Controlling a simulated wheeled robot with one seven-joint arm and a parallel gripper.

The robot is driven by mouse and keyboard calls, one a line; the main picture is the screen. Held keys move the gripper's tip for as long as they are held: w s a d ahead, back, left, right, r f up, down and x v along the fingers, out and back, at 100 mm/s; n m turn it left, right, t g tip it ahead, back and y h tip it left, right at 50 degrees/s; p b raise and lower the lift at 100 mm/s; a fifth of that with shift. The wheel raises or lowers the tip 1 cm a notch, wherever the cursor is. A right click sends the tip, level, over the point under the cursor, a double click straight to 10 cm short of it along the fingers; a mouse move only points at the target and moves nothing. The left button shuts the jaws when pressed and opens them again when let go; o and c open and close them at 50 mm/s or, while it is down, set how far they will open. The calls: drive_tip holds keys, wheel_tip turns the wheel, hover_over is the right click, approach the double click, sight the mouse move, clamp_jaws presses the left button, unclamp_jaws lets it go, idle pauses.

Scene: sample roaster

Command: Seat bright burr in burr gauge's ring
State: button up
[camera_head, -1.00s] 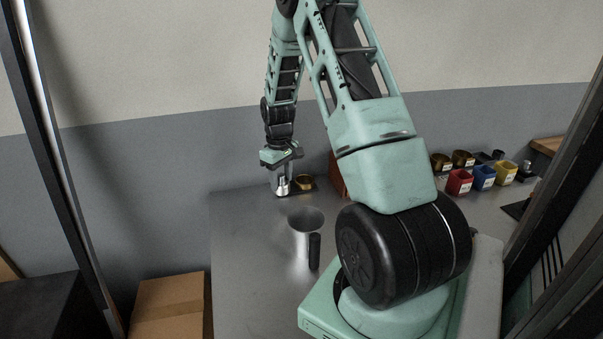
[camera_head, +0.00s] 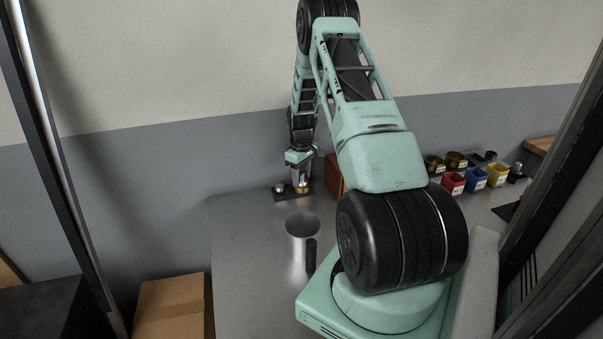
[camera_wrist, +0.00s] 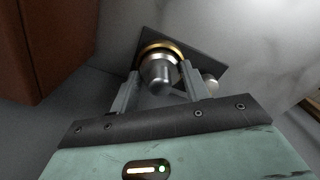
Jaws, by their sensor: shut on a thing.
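My gripper (camera_head: 301,178) is over the right part of the dark burr gauge plate (camera_head: 285,196) at the back of the bench. In the wrist view my gripper (camera_wrist: 158,88) is shut on the bright burr (camera_wrist: 159,73), a silvery stepped piece between the fingers. The gauge's brass ring (camera_wrist: 154,47) shows just beyond the burr, lined up with it; the ring also shows under my gripper in the head view (camera_head: 302,190). I cannot tell how deep the burr sits in the ring. A small silvery knob (camera_head: 279,187) stands on the plate left of the ring.
A reddish-brown block (camera_head: 335,174) is close right of my gripper. The bench's left part is clear.

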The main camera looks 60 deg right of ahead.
sight(301, 173)
drive_tip(key=shift+f, duration=0.1)
drive_tip(key=o, duration=1.2)
wheel_tip(301, 173, up, 12)
drive_tip(key=b, duration=0.2)
drive_tip(key=shift+a+r+b, duration=0.15)
drive_tip(key=shift+r+b, duration=0.1)
drive_tip(key=shift+b, duration=0.1)
